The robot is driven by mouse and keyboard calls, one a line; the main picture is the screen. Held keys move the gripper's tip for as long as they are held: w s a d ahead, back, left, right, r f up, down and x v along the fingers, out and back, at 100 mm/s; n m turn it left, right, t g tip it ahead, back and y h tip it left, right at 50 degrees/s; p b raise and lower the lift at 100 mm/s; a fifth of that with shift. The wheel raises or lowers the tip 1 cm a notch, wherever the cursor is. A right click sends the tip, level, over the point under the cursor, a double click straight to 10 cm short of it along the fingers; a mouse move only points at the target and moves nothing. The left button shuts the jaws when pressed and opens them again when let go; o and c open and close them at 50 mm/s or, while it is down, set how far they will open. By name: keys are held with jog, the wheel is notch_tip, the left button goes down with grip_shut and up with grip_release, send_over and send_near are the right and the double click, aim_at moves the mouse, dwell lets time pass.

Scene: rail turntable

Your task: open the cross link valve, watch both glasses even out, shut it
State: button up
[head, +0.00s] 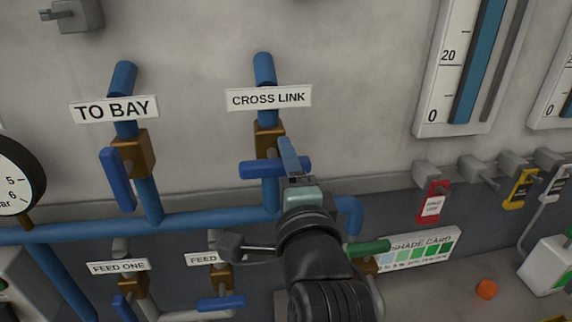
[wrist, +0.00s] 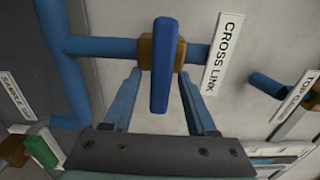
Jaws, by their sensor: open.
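The cross link valve has a blue lever handle (head: 252,170) on a brass body (head: 268,140), under the CROSS LINK label (head: 268,97). The handle lies crosswise to its pipe; it also shows in the wrist view (wrist: 161,55). My gripper (head: 287,150) is open at the valve. In the wrist view my gripper (wrist: 160,76) has one finger on each side of the handle, with gaps showing. Contact cannot be told. The left glass (head: 478,60) has a blue column rising past the picture's top. The right glass (head: 558,100) is mostly cut off; its level is out of view.
The TO BAY valve handle (head: 116,178) stands at the left, along its pipe. A horizontal blue pipe (head: 190,221) runs below. Feed valve handles (head: 221,303), a green handle (head: 368,249), a red tag (head: 432,203) and a yellow tag (head: 521,189) are nearby.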

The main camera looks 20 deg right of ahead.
jog(key=p+v, duration=0.8)
jog(key=v, duration=0.5)
dwell(0.7)
